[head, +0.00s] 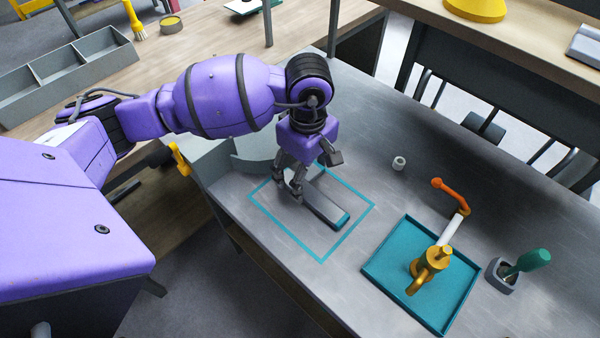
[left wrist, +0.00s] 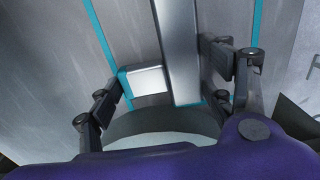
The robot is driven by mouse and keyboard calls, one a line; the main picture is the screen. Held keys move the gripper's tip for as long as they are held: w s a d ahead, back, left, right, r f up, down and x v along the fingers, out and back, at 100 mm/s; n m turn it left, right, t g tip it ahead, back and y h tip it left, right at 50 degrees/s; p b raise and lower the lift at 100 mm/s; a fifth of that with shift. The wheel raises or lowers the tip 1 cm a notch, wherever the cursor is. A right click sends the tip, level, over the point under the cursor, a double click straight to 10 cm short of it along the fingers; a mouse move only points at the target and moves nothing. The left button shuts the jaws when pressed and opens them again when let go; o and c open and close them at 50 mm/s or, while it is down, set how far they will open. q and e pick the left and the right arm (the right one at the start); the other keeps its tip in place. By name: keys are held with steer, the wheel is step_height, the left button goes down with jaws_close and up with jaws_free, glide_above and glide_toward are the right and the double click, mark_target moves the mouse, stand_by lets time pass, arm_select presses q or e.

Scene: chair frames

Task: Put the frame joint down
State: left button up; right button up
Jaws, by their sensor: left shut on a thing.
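The frame joint is a grey bar (head: 322,204) with a teal end, inside the teal square outline (head: 283,229) on the grey table. My left gripper (head: 307,178) points down over its far end and is shut on it. In the left wrist view, the bar (left wrist: 177,45) and a short pale block with teal edges (left wrist: 146,80) lie between the fingers (left wrist: 165,85). I cannot tell whether the joint rests on the table or sits just above it. The fingers hide part of its far end. My right gripper is not in view.
A teal tray (head: 385,268) holds a yellow and orange tool (head: 436,262). Right of it is a grey holder (head: 501,275) with a green-handled tool (head: 530,261). A curved grey piece (head: 258,151) is beside the gripper.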

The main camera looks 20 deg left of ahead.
arm_select(q)
steer(key=shift+f, duration=0.1)
steer(key=o, duration=1.3)
steer(key=shift+c, duration=0.2)
step_height(320, 180, up, 12)
steer(key=shift+r, duration=0.25)
steer(key=shift+f, duration=0.15)
